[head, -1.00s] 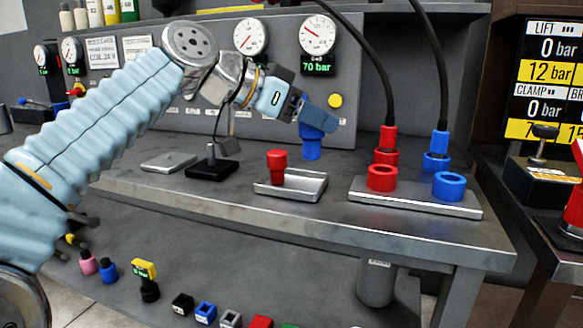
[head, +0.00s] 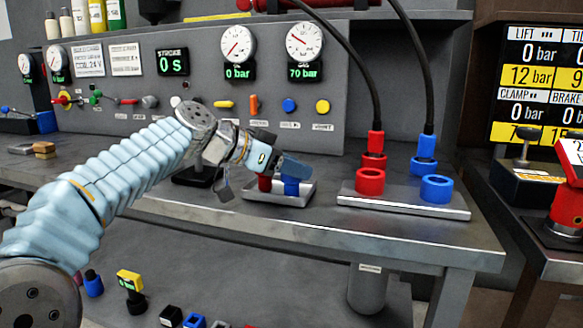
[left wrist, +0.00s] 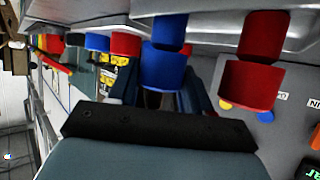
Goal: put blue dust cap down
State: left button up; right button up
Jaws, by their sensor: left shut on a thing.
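The blue dust cap (head: 291,187) is held upright in my left gripper (head: 292,170), within the outline of the small metal tray (head: 283,199). I cannot tell whether its lower end touches the tray floor. The red cap (head: 265,184) stands in the tray just to its left, partly behind the gripper. In the left wrist view the blue cap (left wrist: 165,62) sits between the fingers, with the red cap (left wrist: 252,75) to its right, apart from it. My right gripper is not in view.
Right of the tray a metal plate (head: 400,203) bears an open red ring (head: 370,181), an open blue ring (head: 436,189) and red and blue hose couplings with black hoses. A gauge panel (head: 200,75) stands behind. The bench front is clear.

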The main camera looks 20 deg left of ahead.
pick_arm(q)
jog(key=shift+f, duration=0.2)
jog(key=o, duration=0.7)
jog(key=shift+o, duration=0.2)
jog(key=shift+r, duration=0.15)
jog(key=shift+a+r, duration=0.1)
jog(key=shift+r, duration=0.1)
jog(key=v, duration=1.2)
jog(key=shift+f, duration=0.15)
